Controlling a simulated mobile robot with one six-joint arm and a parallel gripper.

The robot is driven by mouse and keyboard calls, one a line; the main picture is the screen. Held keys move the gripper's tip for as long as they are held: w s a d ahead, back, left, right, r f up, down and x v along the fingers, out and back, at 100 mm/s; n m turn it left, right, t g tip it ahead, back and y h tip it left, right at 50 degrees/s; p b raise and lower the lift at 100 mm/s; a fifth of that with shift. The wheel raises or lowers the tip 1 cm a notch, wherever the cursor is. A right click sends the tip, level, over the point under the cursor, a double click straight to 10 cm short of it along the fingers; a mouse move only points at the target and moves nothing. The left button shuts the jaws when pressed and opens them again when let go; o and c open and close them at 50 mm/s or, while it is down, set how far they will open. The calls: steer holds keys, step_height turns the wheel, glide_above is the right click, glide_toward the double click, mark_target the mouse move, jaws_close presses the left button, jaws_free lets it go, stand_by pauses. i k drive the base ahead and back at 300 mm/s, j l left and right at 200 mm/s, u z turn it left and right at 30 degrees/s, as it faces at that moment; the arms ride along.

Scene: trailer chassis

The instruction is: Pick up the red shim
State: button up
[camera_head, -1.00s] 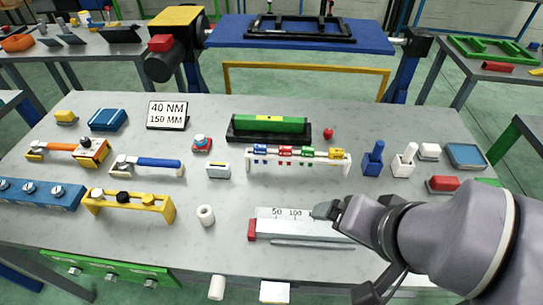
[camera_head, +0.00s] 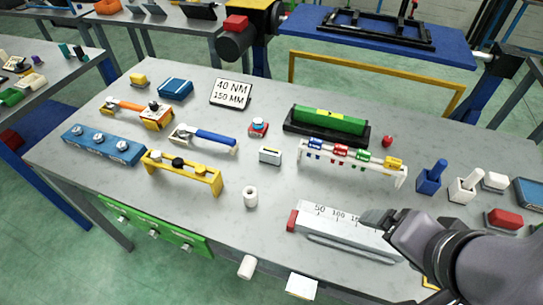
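A white rack (camera_head: 392,176) stands right of the table's middle, holding small coloured pieces in a row. One of these is a red piece (camera_head: 341,150), between a blue one and a green one; it looks like the red shim, but it is too small to be sure. My gripper (camera_head: 372,216) is at the lower right, in front of the rack and apart from the red piece. It is over the right part of a grey measuring scale (camera_head: 325,226) with a red end. I cannot make out its finger gap.
A green block in a black cradle (camera_head: 326,122) stands behind the rack, with a red ball (camera_head: 387,141) to its right. Blue (camera_head: 430,180) and white (camera_head: 465,188) holders and a red block (camera_head: 505,218) are to the right. A white roll (camera_head: 250,196) stands left of the scale.

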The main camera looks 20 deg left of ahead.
mark_target(341, 150)
steer(key=k+j+z, duration=0.1)
steer(key=j+z, duration=0.3)
steer(key=k+j+z, duration=0.15)
steer(key=j+z, duration=0.25)
steer(key=k+j+z, duration=0.2)
steer(key=j+z, duration=0.25)
steer(key=k+j+z, duration=0.25)
steer(key=z, duration=0.15)
